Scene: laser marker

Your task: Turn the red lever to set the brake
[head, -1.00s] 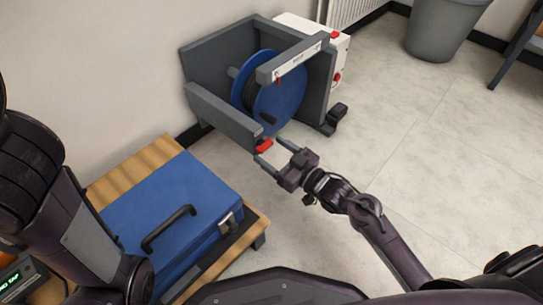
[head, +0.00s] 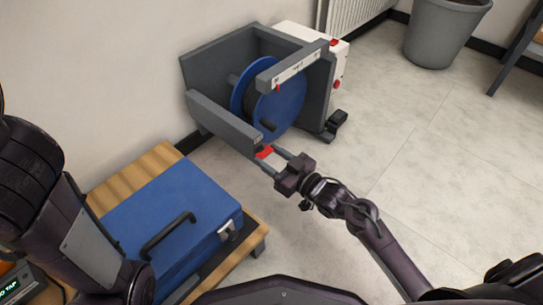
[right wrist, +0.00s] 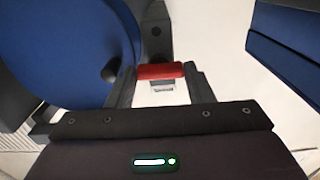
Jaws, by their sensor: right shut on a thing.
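The red lever (head: 264,152) sits at the near lower corner of the grey reel frame (head: 225,121). It also shows in the right wrist view (right wrist: 160,71) as a red bar between my fingertips. My right gripper (head: 271,161) is shut on the lever, one finger on each side of it. The blue reel (head: 287,107) with a dark crank knob (head: 268,125) stands inside the frame. My left arm comes in along the left edge of the head view, and its gripper is out of the picture.
A blue case (head: 172,221) with a black handle lies on a wooden pallet (head: 135,181) left of my right gripper. A white box with red buttons (head: 334,67) stands behind the frame. A grey bin (head: 445,35) is at the back right.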

